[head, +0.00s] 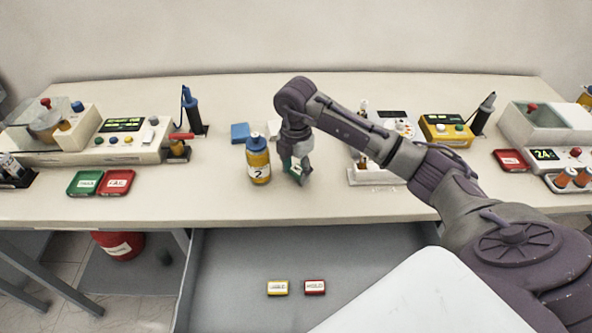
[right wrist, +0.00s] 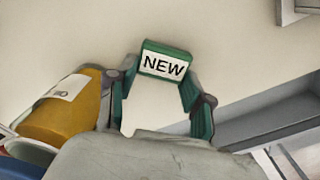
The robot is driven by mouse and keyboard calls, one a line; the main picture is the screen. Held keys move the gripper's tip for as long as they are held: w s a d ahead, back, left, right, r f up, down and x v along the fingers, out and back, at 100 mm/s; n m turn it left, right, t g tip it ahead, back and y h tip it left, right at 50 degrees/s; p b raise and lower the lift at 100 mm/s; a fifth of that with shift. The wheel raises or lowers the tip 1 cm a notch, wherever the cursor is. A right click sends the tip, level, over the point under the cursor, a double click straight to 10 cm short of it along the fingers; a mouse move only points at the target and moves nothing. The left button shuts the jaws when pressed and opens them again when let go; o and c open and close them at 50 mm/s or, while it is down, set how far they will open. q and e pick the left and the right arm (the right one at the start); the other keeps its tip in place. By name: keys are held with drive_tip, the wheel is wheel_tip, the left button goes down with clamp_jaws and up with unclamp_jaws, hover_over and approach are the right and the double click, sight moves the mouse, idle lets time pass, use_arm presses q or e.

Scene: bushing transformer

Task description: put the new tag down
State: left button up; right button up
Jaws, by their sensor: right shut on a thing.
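The new tag is a small green block with a white label reading NEW. It shows in the right wrist view (right wrist: 164,62), held between the fingertips of my right gripper (right wrist: 163,75). In the head view my right gripper (head: 298,172) is low over the middle of the table, near its front, just right of the yellow bottle (head: 258,166) with a blue cap and a 2 on its label. The tag is partly covered by the fingers there. I cannot tell whether it touches the table. My left gripper is not in view.
A blue block (head: 240,132) lies behind the bottle. Green (head: 84,182) and red (head: 117,182) trays lie at the left front. A white rack (head: 372,177) stands right of my gripper. Below, an open drawer (head: 235,250) holds yellow (head: 277,288) and red (head: 315,287) tags.

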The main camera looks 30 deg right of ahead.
drive_tip(key=shift+f, duration=0.7)
drive_tip(key=shift+f, duration=0.2)
drive_tip(key=o, duration=0.8)
drive_tip(key=shift+r, duration=0.1)
